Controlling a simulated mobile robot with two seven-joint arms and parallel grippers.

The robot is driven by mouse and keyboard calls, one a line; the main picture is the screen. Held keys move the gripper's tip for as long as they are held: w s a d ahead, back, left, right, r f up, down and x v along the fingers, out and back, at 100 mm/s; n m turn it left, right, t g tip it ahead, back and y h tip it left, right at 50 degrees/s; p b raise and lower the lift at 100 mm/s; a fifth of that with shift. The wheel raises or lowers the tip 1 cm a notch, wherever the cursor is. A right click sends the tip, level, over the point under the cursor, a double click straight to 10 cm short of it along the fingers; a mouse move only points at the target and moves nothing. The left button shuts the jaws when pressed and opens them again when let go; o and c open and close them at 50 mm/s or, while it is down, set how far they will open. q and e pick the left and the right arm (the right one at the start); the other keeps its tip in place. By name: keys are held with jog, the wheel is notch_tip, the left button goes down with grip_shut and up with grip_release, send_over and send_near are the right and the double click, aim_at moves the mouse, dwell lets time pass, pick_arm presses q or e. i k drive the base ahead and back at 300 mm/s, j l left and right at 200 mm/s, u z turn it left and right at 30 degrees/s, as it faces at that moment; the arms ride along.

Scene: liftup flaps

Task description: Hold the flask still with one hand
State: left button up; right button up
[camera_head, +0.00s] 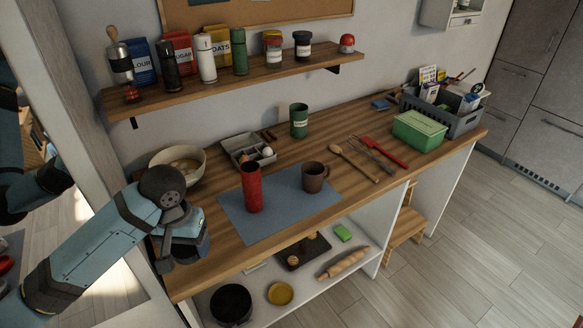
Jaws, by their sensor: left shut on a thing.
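A red flask (252,188) stands upright on the blue-grey mat (290,206) on the wooden counter. My left gripper (190,232) is at the counter's front left corner, to the left of the flask, with a visible gap between them. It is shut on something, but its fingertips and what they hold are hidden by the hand. My right gripper is not in view.
A brown mug (314,177) stands on the mat right of the flask. A bowl (178,163), a grey tray (247,150) and a green canister (299,120) stand behind. Wooden spoon (352,161), green box (419,131) and grey crate (462,124) are at right.

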aim_at(250, 170)
jog(key=i+l, duration=0.25)
jog(key=l, duration=0.2)
jog(key=i+l, duration=0.2)
jog(key=l, duration=0.2)
jog(key=i+j, duration=0.1)
jog(key=i, duration=0.8)
